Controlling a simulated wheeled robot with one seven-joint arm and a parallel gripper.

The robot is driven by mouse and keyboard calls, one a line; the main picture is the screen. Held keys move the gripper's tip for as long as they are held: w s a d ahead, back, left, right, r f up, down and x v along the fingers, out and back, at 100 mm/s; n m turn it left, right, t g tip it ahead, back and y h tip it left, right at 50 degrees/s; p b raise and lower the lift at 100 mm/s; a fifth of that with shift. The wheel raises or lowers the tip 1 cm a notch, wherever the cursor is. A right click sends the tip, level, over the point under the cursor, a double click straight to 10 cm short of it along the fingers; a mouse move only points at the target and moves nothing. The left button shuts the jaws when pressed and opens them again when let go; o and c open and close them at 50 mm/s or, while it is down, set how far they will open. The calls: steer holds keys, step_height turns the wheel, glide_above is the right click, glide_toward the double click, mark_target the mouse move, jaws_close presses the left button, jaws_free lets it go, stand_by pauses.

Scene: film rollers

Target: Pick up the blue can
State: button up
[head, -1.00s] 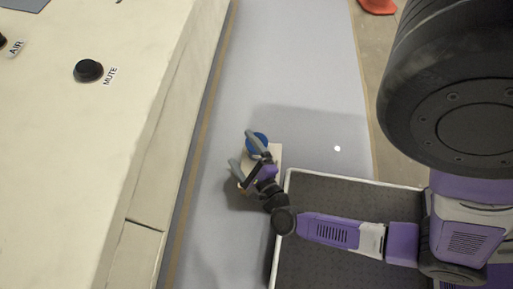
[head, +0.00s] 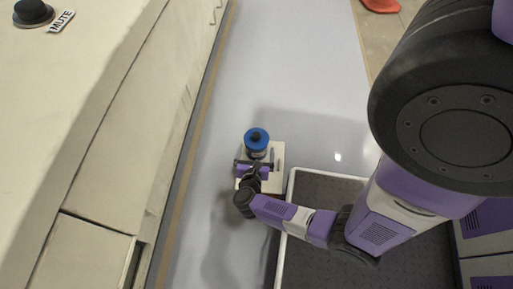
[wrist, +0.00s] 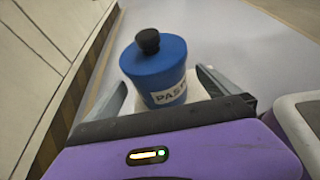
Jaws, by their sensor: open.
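The blue can (head: 256,139) has a black knob on top and stands upright on a small pale block or box (head: 276,156) on the floor. In the wrist view the blue can (wrist: 155,68) shows a white label with dark letters, partly cut off. My gripper (head: 254,160) is just in front of the can, on its near side. In the wrist view my gripper (wrist: 165,88) is open, with one grey finger on each side of the can. I cannot tell whether either finger touches it. The lower part of the can is partly hidden by my gripper.
A large cream cabinet or console (head: 105,130) with a black knob labelled MUTE (head: 33,12) stands to the left. An orange-red object (head: 380,5) lies at the top right. The grey floor strip (head: 290,60) beyond the can is clear.

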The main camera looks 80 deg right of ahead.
steer(key=b+x, duration=0.1)
steer(key=x, duration=0.2)
steer(key=shift+w+d+f+b, duration=0.15)
steer(key=shift+d+f+b, duration=0.05)
steer(key=shift+d+b, duration=0.1)
steer(key=shift+d, duration=0.45)
steer(key=c, duration=1.5)
steer(key=shift+r+p, duration=7.75)
steer(key=shift+r, duration=4.7)
